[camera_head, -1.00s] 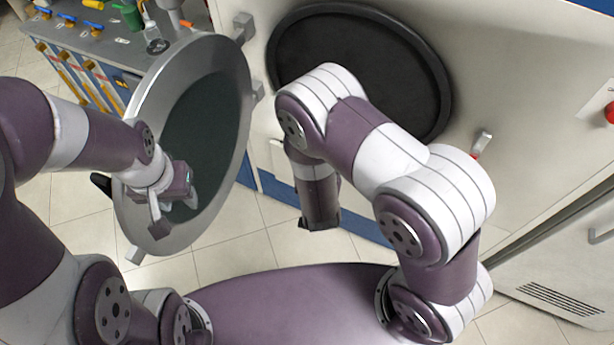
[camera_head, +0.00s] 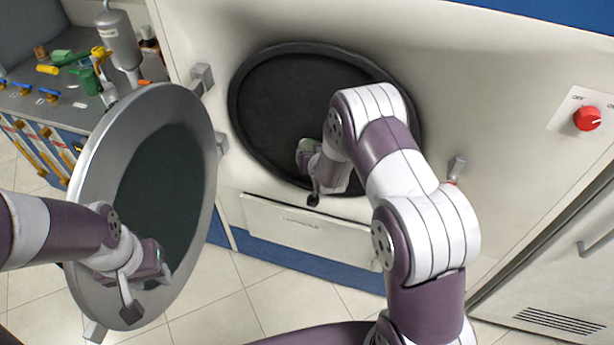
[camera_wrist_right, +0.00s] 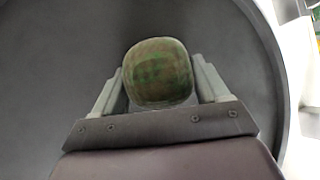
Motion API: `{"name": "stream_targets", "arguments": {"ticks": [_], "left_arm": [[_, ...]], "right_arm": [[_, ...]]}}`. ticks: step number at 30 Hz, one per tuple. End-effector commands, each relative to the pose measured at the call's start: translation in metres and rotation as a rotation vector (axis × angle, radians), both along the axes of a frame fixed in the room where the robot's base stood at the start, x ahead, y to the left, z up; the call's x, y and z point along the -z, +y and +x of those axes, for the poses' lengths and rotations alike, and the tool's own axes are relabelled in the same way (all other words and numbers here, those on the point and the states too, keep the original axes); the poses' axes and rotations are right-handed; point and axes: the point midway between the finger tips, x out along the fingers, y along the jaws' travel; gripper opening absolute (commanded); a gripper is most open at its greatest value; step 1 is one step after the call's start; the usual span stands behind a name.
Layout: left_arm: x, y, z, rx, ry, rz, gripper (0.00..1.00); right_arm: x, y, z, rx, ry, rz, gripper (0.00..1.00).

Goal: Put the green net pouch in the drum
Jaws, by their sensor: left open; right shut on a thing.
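The green net pouch (camera_wrist_right: 158,74) is between the two fingers of my right gripper (camera_wrist_right: 158,90) in the right wrist view, with dark grey behind it. In the head view its greenish edge (camera_head: 304,150) shows at the left of my right gripper (camera_head: 312,165), which is shut on it. The right gripper is at the lower left part of the drum opening (camera_head: 275,100); I cannot tell how deep it is. My left gripper (camera_head: 147,290) is open and empty, in front of the lower part of the round door.
The round door (camera_head: 88,190) with its dark glass stands open at the left of the drum opening. A counter (camera_head: 50,110) with bottles and green items is at the far left. A red knob (camera_head: 587,118) is on the machine's front at the right.

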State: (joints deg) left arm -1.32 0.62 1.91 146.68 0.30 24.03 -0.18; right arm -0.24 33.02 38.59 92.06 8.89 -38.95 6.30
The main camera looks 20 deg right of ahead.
Motion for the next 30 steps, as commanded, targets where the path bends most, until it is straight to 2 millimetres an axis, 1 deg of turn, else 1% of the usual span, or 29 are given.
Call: {"name": "stream_targets", "arguments": {"ticks": [1,16,20,22,24,30], "left_arm": [[0.011,0.0,0.0,0.0,0.0,0.0,0.42],[0.066,0.0,0.0,0.0,0.0,0.0,0.42],[0.072,0.0,0.0,0.0,0.0,0.0,0.42],[0.061,0.0,0.0,0.0,0.0,0.0,0.42],[0.058,0.0,0.0,0.0,-0.001,0.0,0.42],[0.056,0.0,0.0,0.0,0.0,0.0,0.42]], "right_arm": [[0.005,-0.006,0.009,0.003,-0.007,0.0,0.32],[0.012,-0.064,0.094,0.002,-0.006,-0.001,0.32],[0.012,-0.076,0.113,0.001,-0.005,-0.001,0.32],[0.006,-0.081,0.121,0.001,-0.004,-0.001,0.32],[0.007,-0.085,0.128,-0.001,-0.002,0.0,0.32],[0.009,-0.091,0.136,0.0,-0.004,0.0,0.32]]}}
